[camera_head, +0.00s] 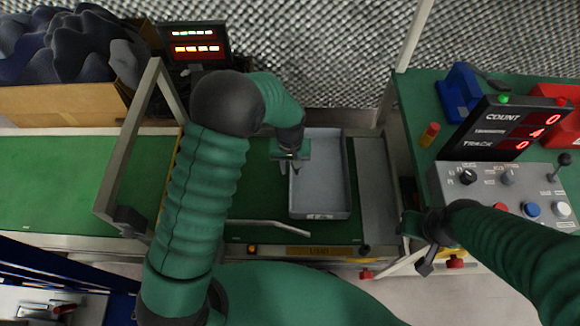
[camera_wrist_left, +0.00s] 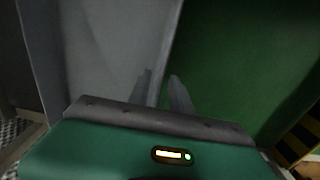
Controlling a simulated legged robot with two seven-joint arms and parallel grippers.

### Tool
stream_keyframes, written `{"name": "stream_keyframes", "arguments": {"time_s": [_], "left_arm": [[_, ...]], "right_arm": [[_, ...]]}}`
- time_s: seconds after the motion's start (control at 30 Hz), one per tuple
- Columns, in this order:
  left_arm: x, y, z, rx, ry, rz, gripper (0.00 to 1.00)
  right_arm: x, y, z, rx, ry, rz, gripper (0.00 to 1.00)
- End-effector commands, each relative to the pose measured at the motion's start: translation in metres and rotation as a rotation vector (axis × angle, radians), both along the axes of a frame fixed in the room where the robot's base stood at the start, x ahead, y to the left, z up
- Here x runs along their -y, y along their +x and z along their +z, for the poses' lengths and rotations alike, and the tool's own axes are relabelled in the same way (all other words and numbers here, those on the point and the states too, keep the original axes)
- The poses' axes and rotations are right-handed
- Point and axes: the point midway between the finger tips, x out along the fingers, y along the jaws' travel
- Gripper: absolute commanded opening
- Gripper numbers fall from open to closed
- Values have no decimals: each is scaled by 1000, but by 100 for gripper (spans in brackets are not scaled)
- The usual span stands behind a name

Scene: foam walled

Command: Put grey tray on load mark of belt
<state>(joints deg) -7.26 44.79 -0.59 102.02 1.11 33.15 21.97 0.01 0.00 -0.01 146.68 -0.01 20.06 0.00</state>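The grey tray (camera_head: 338,205) is a shallow open box at the right end of the green belt (camera_head: 70,185). It looks empty. A yellow label (camera_head: 312,252), its lettering blurred, is on the belt's front edge below the tray. My left gripper (camera_head: 294,168) is over the tray's left wall. In the left wrist view its fingers (camera_wrist_left: 162,88) stand on either side of the grey tray's wall (camera_wrist_left: 172,45) and appear shut on it. My right gripper (camera_head: 424,262) is beyond the belt's right end, near the control table; its fingers are too small and dark to read.
A metal frame (camera_head: 128,150) arches over the belt to the left of my left arm. A box of dark lumps (camera_head: 65,105) and a display (camera_head: 193,42) stand behind. At right, a green table holds a counter (camera_head: 505,128), a control panel (camera_head: 485,185) and bins (camera_head: 460,92).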

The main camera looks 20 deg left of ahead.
Motion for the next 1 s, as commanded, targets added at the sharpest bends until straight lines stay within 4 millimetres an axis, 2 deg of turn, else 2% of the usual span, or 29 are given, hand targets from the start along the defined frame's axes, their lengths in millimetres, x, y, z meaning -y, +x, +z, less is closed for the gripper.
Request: {"name": "stream_keyframes", "arguments": {"time_s": [0.3,0.4,0.6,0.67,0.8,0.9,1.0], "left_arm": [[0,1,82,5,0,0,25],[0,1,101,3,0,0,25],[-3,-4,123,12,-1,-10,25],[-11,-18,134,35,-2,-34,25],[-35,-78,162,133,4,-146,25],[-47,-120,171,195,20,-225,25],[-52,-144,172,227,34,-270,25]], "right_arm": [[0,0,39,0,0,0,36],[0,0,46,0,0,0,36],[0,0,50,0,0,0,36],[0,0,50,0,0,0,36],[0,0,49,0,0,0,36],[0,0,49,0,0,0,36],[0,0,49,0,0,0,36]]}}
